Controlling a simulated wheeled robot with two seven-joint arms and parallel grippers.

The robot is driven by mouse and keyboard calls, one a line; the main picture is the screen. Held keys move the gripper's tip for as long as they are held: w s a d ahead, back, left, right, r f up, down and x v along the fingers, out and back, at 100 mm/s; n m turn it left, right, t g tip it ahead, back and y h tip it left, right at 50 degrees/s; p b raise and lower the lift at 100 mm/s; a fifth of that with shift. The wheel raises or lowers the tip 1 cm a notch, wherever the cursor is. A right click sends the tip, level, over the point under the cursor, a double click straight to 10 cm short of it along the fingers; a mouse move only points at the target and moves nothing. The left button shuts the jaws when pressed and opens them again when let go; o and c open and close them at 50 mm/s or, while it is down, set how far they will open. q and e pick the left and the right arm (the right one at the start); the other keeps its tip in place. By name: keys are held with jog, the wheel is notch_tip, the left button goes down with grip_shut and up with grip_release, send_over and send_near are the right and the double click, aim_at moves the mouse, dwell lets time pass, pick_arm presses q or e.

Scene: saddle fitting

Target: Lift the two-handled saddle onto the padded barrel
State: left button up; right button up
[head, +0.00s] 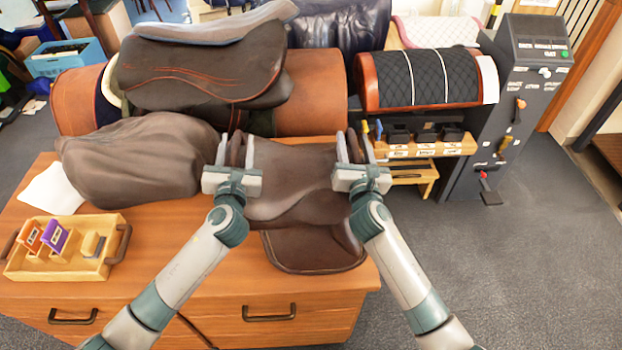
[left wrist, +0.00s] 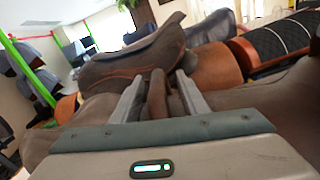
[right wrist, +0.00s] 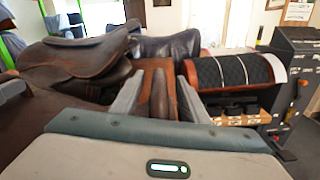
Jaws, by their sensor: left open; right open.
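The brown two-handled saddle (head: 290,185) lies on the wooden cabinet top between my grippers. My left gripper (head: 236,150) is open at its left side, with a brown upright handle (left wrist: 157,95) between the fingers in the left wrist view. My right gripper (head: 355,148) is open at its right side, with the other handle (right wrist: 159,97) between its fingers in the right wrist view. Whether the fingers touch the handles I cannot tell.
A dark saddle (head: 205,70) sits on a brown barrel (head: 318,95) behind. A brown covered shape (head: 140,160) lies left of my left gripper. A wooden tray (head: 75,268) is at front left. A grey control box (head: 520,75) stands right of the padded barrel. The right floor is clear.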

pick_arm(q)
grip_shut()
pick_arm(e)
grip_shut()
jog(key=shift+d, duration=0.1)
dwell(0.8)
pick_arm(q)
jog(key=shift+r, duration=0.15)
pick_arm(e)
jog(key=shift+w+r, duration=0.1)
jog(key=shift+r, duration=0.15)
